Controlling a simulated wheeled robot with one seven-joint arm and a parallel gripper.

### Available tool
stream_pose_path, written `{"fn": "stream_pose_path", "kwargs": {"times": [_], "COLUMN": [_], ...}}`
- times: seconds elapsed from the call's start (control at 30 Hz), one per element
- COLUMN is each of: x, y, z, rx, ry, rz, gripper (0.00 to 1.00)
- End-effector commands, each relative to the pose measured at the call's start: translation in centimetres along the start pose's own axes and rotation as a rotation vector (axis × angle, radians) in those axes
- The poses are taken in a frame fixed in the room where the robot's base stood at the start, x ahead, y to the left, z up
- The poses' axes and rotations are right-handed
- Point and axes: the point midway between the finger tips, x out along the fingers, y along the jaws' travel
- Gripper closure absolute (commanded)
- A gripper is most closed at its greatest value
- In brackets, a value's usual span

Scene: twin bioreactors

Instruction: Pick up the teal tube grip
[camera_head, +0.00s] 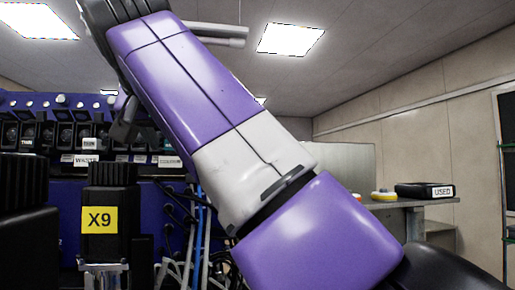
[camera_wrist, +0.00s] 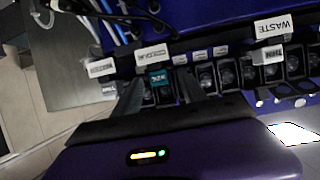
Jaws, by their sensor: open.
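No tube is clearly seen in the gripper. In the head view my purple and white arm crosses the middle, and neither my gripper nor the teal grip can be made out.
A WASTE label (camera_wrist: 272,26) and a white grip (camera_wrist: 267,55) lie right of the fingers. Loose cables and blue tubes (camera_wrist: 107,22) hang at upper left. In the head view, a black block marked X9 (camera_head: 97,219) stands left; a USED box (camera_head: 424,190) sits on a table right.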

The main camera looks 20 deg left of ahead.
Motion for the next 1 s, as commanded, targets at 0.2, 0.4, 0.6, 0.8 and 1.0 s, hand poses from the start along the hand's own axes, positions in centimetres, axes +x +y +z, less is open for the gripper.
{"fn": "stream_pose_path", "kwargs": {"times": [0.2,0.4,0.6,0.8,1.0], "x": [0.0,-0.1,-0.1,-0.1,0.0], "y": [0.0,0.0,0.0,0.1,0.7], "z": [0.0,0.0,0.0,-0.3,-1.0], "rx": [0.000,0.000,0.000,0.000,0.000], "ry": [0.000,0.000,0.001,0.001,0.000], "rz": [0.000,0.000,0.000,0.000,0.002], "gripper": [0.76,1.00,1.00,1.00,1.00]}}
